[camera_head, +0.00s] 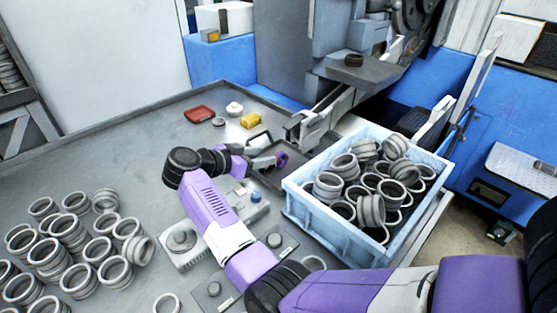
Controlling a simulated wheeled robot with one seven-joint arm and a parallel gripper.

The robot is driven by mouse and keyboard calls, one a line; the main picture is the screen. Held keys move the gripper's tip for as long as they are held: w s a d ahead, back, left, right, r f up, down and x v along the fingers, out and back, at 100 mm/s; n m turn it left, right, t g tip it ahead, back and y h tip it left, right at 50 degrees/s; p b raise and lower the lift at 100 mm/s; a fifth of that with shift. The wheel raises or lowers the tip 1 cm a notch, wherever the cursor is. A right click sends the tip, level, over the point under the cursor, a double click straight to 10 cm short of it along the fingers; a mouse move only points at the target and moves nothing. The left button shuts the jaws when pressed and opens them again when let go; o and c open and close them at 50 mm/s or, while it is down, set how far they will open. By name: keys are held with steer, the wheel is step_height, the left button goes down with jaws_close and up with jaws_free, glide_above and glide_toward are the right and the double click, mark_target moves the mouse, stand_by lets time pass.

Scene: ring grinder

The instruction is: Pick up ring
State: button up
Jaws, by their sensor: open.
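Many grey metal rings are in view. Several lie heaped in a light blue crate (318,209) right of centre. Several more stand stacked or lie on the grey table at the left, such as a ring (115,270). One ring (167,303) lies alone at the front edge of the picture, and another ring (313,263) lies in front of the crate, partly hidden by my arm. My gripper (279,160) is open over the table, left of the crate's back-left corner, apart from the rings. Its fingertips are small and hard to make out.
A control box with a round knob (182,240) stands beside my arm. The grinder (330,90) stands behind the crate. The table's middle left is clear.

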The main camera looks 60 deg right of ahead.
mark_target(280, 153)
steer(key=x, duration=0.2)
steer(key=b+x, duration=0.1)
steer(key=x, duration=0.4)
steer(key=shift+s+d+r+b, duration=0.1)
steer(key=shift+s+d+b, duration=0.05)
steer(key=shift+s+b, duration=0.15)
jaws_close()
